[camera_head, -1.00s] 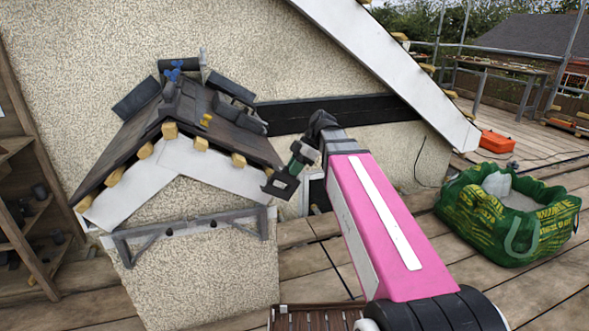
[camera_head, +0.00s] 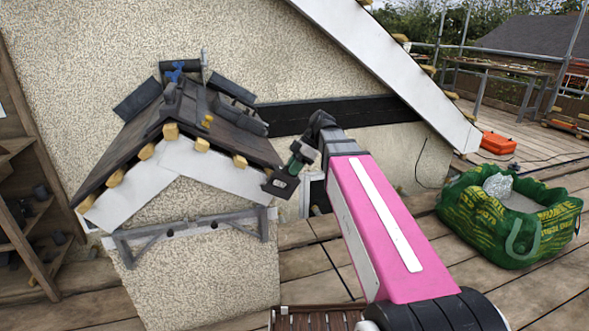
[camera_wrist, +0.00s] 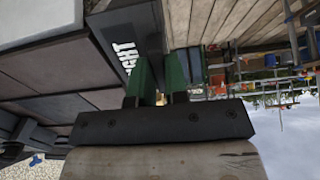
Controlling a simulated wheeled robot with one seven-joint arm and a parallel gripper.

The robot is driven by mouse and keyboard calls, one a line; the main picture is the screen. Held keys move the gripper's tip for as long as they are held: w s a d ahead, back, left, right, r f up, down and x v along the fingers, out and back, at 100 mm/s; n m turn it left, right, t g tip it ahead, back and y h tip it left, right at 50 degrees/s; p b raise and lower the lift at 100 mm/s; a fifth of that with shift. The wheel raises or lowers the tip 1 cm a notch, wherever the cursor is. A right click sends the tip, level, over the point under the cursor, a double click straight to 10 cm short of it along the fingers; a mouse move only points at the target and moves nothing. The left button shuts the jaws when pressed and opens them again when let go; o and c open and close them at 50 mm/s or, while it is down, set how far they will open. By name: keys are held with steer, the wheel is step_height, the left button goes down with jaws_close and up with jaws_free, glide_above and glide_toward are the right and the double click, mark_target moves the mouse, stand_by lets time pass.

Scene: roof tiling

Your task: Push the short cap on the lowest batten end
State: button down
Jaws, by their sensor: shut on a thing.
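A small model roof has wooden batten ends (camera_head: 201,144) along its right verge. The lowest batten end (camera_head: 268,171) on the right is partly hidden. My gripper (camera_head: 291,170) is at the lower right corner of this roof. It is shut on a dark cap (camera_head: 279,185) with a pale mark, held right beside the lowest batten end. I cannot tell if they touch. In the wrist view, the green fingers (camera_wrist: 158,85) grip the dark cap (camera_wrist: 125,30), whose white letters read "GHT".
Dark tiles (camera_wrist: 45,75) lie close on the left in the wrist view. A grey bracket (camera_head: 190,228) is fixed to the wall below the roof. A green bag (camera_head: 510,225) stands on the deck at right. Wooden shelves (camera_head: 30,215) stand at left.

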steer(key=shift+w+a, duration=0.2)
steer(key=shift+w, duration=0.4)
steer(key=shift+w+a, duration=0.15)
steer(key=shift+w, duration=0.4)
stand_by(1.5)
steer(key=c, duration=1.1)
jaws_free()
steer(key=shift+o, duration=0.2)
steer(key=s+v, duration=0.1)
steer(key=v, duration=0.5)
steer(key=shift+w, duration=0.5)
steer(key=s+d+f+m+h, duration=0.2)
steer(key=s+d+f+m, duration=0.2)
steer(key=f+m, duration=0.3)
steer(key=s+d+f+m+t+h, duration=0.1)
steer(key=s+d+f+m, duration=0.3)
steer(key=f, duration=1.1)
steer(key=s+d+f+m+h, duration=0.3)
steer(key=s+d+f+m, duration=0.1)
steer(key=f+m, duration=0.6)
steer(key=shift+d+f+t+h, duration=0.35)
steer(key=shift+d+f, duration=0.2)
steer(key=shift+d, duration=0.2)
